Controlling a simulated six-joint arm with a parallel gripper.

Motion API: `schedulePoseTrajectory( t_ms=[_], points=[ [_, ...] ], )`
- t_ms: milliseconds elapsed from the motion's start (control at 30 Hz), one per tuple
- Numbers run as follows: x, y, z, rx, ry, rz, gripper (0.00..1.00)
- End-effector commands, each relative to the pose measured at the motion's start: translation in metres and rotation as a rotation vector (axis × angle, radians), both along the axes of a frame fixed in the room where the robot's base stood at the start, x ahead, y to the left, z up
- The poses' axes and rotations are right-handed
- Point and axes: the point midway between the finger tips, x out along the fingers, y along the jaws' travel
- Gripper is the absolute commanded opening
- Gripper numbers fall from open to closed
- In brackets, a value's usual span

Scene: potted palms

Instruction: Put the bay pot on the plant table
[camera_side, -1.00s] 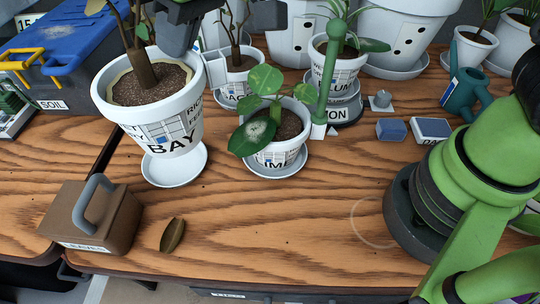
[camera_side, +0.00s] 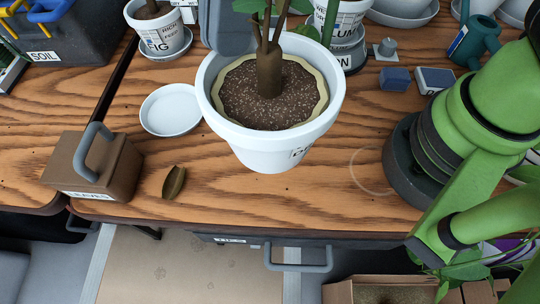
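The bay pot (camera_side: 265,154) is a large white pot with dark soil and a brown trunk. It hangs in the middle of the side view, clear of its white saucer (camera_side: 170,110), which is empty on the wooden bench. Its label is mostly turned away. A grey part of my gripper (camera_side: 222,24) shows behind its far left rim. The gripper appears shut on the pot, but the fingertips are hidden. I cannot tell which surface is the plant table.
A brown leaves box (camera_side: 92,168) and a dry leaf (camera_side: 174,182) lie at the front left. A smaller pot (camera_side: 160,30) stands behind the saucer. A blue block (camera_side: 395,79) and a teal watering can (camera_side: 475,41) are at the right. Bare wood lies right of the bay pot.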

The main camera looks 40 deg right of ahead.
Motion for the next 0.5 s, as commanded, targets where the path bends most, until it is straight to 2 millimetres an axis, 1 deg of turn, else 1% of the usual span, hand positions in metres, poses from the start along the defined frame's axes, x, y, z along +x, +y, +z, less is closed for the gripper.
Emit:
schedulePoseTrajectory(
  t_ms=[167,233,367,500],
  points=[
    [0.000,0.000,-0.017,-0.003,0.002,-0.003,0.00],
    [0.000,0.000,-0.027,-0.003,0.005,-0.003,0.00],
    [0.000,0.000,-0.039,-0.001,0.004,-0.005,0.00],
    [0.000,-0.001,-0.064,-0.005,0.006,-0.004,0.00]
  ],
)
